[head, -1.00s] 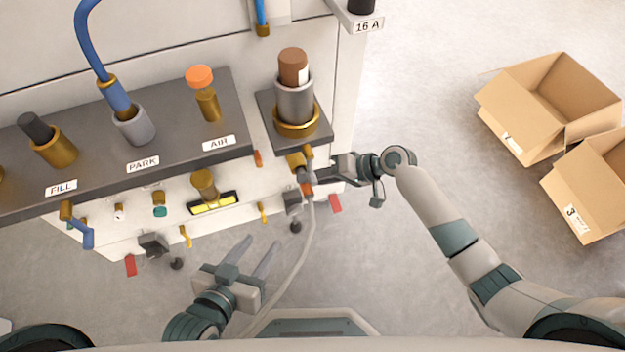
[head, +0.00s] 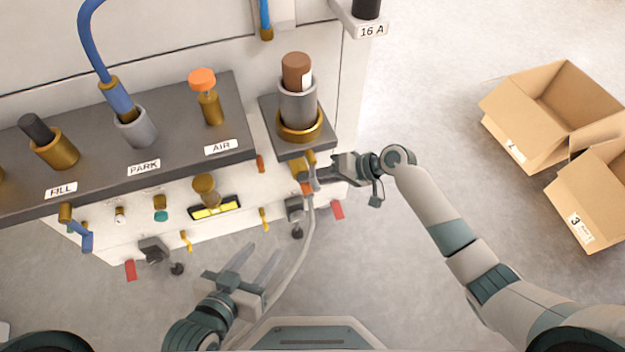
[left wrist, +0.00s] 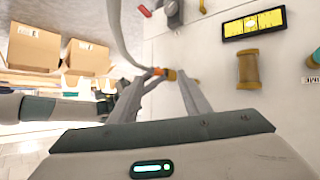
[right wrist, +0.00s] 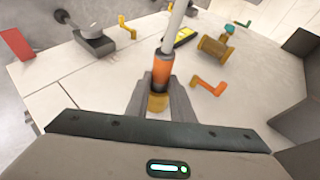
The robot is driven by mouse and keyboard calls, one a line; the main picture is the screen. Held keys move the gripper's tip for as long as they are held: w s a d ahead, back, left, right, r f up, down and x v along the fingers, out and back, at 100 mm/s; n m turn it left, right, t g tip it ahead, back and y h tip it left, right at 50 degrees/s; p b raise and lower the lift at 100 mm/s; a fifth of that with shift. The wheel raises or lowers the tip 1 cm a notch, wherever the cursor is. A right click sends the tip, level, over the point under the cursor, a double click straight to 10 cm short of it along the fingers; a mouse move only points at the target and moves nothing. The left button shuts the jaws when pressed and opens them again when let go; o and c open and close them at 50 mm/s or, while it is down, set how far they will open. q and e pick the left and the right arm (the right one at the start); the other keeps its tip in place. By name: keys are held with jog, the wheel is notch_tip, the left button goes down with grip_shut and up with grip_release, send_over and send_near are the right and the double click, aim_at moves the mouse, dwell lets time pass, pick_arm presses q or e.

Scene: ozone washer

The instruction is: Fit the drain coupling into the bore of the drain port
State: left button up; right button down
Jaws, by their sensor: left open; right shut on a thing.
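The drain coupling is an orange and black sleeve (right wrist: 162,68) on the end of a pale grey hose (head: 306,232). My right gripper (right wrist: 157,94) is shut on it. A brass fitting (right wrist: 157,103) lies in line with the coupling between the fingers; it looks like the drain port. In the left wrist view the orange sleeve (left wrist: 157,71) meets this brass end. I cannot tell whether the coupling is inside the bore, which is hidden. My left gripper (head: 254,261) is open and empty, below and left of the coupling, beside the hose.
A dark shelf (head: 190,152) with labelled fittings and a bracket holding a brown-capped cylinder (head: 297,72) overhang the front panel. A yellow gauge (head: 215,208), brass valves and a red tab (head: 337,210) are near. Cardboard boxes (head: 545,110) stand right; the floor between is clear.

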jog(key=shift+w, duration=0.15)
jog(key=c, duration=1.5)
grip_release()
jog(key=shift+o, duration=0.2)
pick_arm(q)
jog(key=s, duration=0.1)
jog(key=s+a+f+g+p, duration=0.1)
jog(key=s+f+g+p, duration=0.1)
jog(key=shift+a+f+y, duration=0.1)
jog(key=shift+a+y, duration=0.15)
jog(key=shift+y, duration=0.15)
pick_arm(e)
jog(key=v, duration=1.7)
jog(key=shift+d+r, duration=0.15)
